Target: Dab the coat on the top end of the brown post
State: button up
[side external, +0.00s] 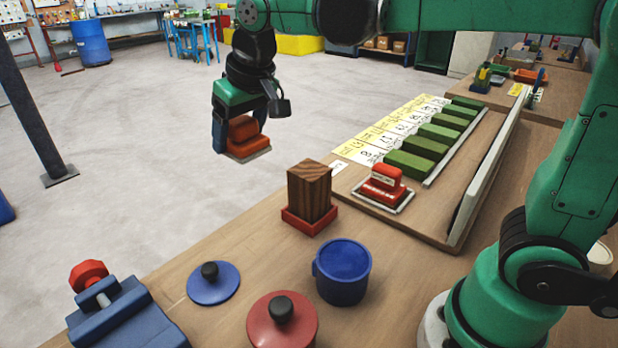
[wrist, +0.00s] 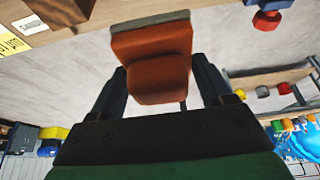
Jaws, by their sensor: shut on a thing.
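The brown post (side external: 309,194) stands upright in a red square base (side external: 294,222) near the table edge. Its top end is bare wood with nothing resting on it. My gripper (side external: 240,138) is shut on an orange block with a grey pad (side external: 247,143), raised to the left of and higher than the post. The block also shows between the fingers in the wrist view (wrist: 157,72), with its grey pad (wrist: 150,21) outward. Any coat on the pad's face is hidden. A brown wooden piece, apparently the post (wrist: 62,10), shows at the wrist view's upper left.
An open blue pot (side external: 343,272), blue lid (side external: 213,284), red lid (side external: 282,322) and blue vice (side external: 122,318) stand in front. A red stamp-like block (side external: 383,187) and several green blocks (side external: 416,165) occupy the board at right. Table is clear around the post's left.

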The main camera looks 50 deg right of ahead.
jog(key=s+d+f, duration=0.1)
jog(key=s+d, duration=0.1)
jog(key=s, duration=0.7)
send_over(333, 252)
notch_tip(333, 252, down, 5)
jog(key=shift+s+f, duration=0.45)
jog(key=shift+s, duration=0.2)
jog(key=shift+f, duration=2.85)
jog(key=shift+f, duration=0.55)
notch_tip(333, 252, up, 7)
jog(key=shift+w, duration=0.1)
